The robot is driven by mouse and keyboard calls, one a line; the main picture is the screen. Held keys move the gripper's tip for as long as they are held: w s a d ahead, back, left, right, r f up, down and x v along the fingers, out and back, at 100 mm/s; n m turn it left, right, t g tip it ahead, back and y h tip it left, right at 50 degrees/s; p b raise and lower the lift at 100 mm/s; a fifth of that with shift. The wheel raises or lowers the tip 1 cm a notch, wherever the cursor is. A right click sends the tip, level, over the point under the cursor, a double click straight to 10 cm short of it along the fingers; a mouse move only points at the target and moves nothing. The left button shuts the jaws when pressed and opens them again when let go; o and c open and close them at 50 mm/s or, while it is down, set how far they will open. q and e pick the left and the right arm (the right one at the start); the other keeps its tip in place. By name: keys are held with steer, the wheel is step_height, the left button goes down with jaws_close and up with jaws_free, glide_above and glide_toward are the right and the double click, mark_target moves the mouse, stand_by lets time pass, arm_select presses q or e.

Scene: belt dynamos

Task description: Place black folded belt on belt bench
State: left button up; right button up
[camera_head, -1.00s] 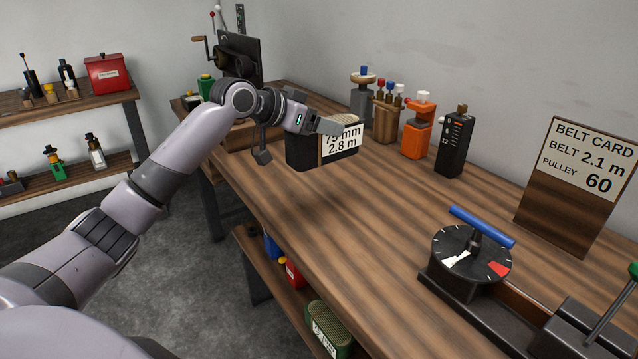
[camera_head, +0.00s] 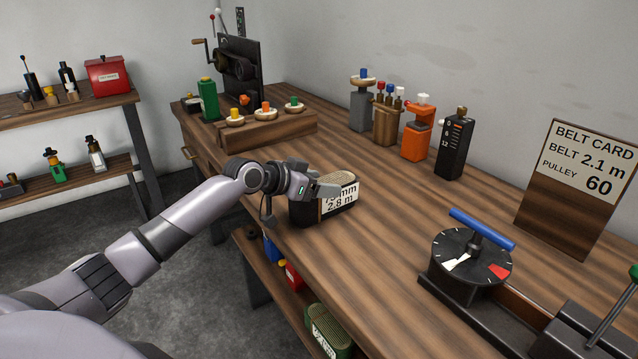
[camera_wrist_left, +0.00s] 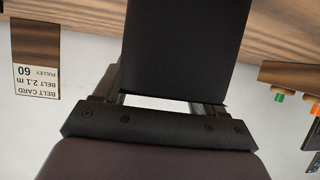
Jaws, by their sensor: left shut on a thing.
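The black folded belt (camera_head: 303,211) has a white label reading 2.8 m and a ribbed top. In the head view it is at the left edge of the wooden belt bench (camera_head: 390,240), low over or touching the top; I cannot tell which. My left gripper (camera_head: 325,191) is shut on the belt from the left and covers part of its label. In the left wrist view the dark belt (camera_wrist_left: 185,45) fills the space between the fingers. My right gripper is in neither view.
A wooden block with knobs (camera_head: 266,128) stands behind the belt. Bottles and an orange holder (camera_head: 417,140) line the wall. A dial with a blue handle (camera_head: 472,256) and the belt card (camera_head: 575,185) are at right. A green belt (camera_head: 329,331) lies on the lower shelf. The bench middle is clear.

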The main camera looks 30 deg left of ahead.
arm_select(q)
steer(key=o, duration=1.8)
steer(key=shift+s+r, duration=0.1)
steer(key=shift+b+v, duration=0.55)
steer(key=shift+v, duration=5.35)
